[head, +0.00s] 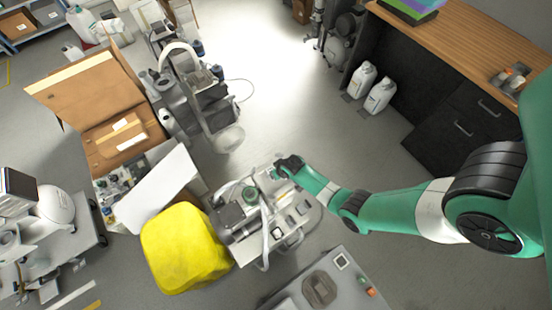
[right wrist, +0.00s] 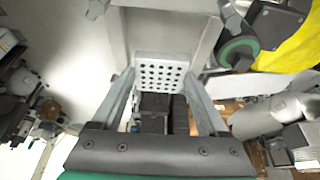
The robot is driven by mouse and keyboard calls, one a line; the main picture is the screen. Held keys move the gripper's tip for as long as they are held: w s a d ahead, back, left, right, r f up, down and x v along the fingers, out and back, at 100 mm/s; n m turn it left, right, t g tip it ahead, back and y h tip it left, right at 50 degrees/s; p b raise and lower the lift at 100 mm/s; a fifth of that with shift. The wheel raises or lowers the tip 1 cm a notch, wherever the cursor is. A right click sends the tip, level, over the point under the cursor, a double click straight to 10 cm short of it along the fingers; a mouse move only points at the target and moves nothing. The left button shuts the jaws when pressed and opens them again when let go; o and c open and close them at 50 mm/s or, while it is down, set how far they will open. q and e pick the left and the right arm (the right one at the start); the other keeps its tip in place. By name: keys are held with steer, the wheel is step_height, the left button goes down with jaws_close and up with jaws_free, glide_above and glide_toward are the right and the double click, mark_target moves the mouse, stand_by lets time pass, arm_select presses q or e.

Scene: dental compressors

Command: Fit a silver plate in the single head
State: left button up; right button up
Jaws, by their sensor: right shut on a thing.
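My right gripper (head: 279,166) is over the upper edge of a grey compressor unit (head: 300,212) in the middle of the head view. In the right wrist view, the right gripper (right wrist: 160,88) is shut on a silver plate (right wrist: 160,73) with rows of dark holes, held between its fingertips. A pale grey frame part (right wrist: 160,35) lies just beyond the plate; I cannot tell whether they touch. A green round part (head: 249,194) sits on the unit, near a dark block. I cannot tell which part is the single head. My left gripper is not in view.
A yellow cover (head: 183,248) lies beside the unit's left side. An open cardboard box (head: 92,90) and another machine (head: 198,100) stand at upper left. A wooden-topped counter (head: 470,45) is at right, with white jugs (head: 381,95) beside it. The upper middle floor is clear.

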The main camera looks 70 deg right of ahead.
step_height(320, 180, down, 5)
steer(key=b, duration=0.4)
steer(key=shift+f+b, duration=0.35)
steer(key=shift+b, duration=0.15)
steer(key=shift+f, duration=0.25)
stand_by(0.9)
steer(key=o, duration=1.4)
steer(key=shift+a, duration=0.1)
steer(key=shift+r, duration=0.1)
step_height(320, 180, up, 7)
steer(key=p, duration=0.7)
